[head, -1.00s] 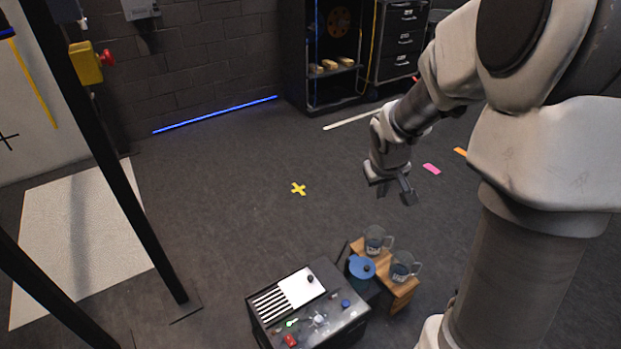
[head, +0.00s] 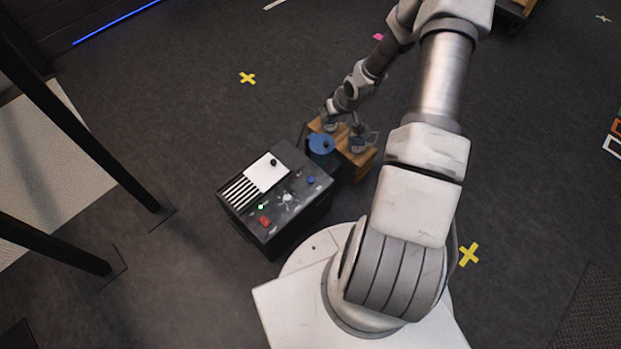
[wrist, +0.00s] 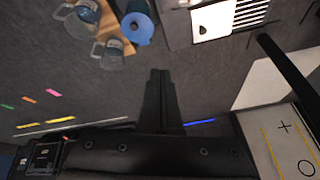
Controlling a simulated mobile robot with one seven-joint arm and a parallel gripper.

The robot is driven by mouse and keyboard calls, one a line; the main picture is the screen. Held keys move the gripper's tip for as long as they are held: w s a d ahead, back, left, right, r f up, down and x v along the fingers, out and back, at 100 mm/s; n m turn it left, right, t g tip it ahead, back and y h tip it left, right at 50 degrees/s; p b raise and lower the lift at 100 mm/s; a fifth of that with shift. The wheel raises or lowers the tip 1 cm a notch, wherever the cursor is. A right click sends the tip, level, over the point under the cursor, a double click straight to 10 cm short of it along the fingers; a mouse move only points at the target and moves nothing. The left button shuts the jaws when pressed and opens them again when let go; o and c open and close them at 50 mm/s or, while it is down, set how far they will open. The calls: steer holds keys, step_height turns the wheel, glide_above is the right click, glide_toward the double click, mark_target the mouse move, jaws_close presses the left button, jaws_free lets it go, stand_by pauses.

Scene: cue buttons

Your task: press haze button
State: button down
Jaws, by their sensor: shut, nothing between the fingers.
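A dark control box (head: 283,225) stands left of my arm in the head view. Its top carries a red button (head: 264,221), a blue button (head: 311,180), a small green light (head: 261,207), a pale knob (head: 287,198) and a white plate (head: 262,172) with a black knob. The labels are too small to read, so I cannot tell which is the haze button. In the wrist view my gripper (wrist: 161,72) is shut and empty. The white plate (wrist: 213,20) shows at its top edge.
A wooden stand (head: 362,160) with glass mugs and a blue-topped container (head: 321,144) adjoins the box on the right. A black post (head: 85,135) stands to the left. The floor beyond the box is clear, with a yellow cross (head: 247,78).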

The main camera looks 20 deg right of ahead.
steer(key=s+a+f+m+t+y, duration=0.1)
steer(key=a+f, duration=0.2)
steer(key=f, duration=0.5)
steer(key=s+a+f+m+t+y, duration=0.1)
steer(key=a+f+m+t+y, duration=0.1)
steer(key=f, duration=0.6)
steer(key=shift+s+a+f, duration=0.25)
steer(key=shift+a+f, duration=0.1)
steer(key=shift+a, duration=0.25)
steer(key=b, duration=0.5)
glide_above(313, 182)
step_height(313, 182, down, 8)
steer(key=shift+r, duration=0.2)
steer(key=shift+f+b, duration=0.6)
steer(key=shift+b, duration=0.3)
steer(key=shift+f, duration=0.1)
steer(key=shift+f+b, duration=0.35)
steer(key=shift+b, duration=0.3)
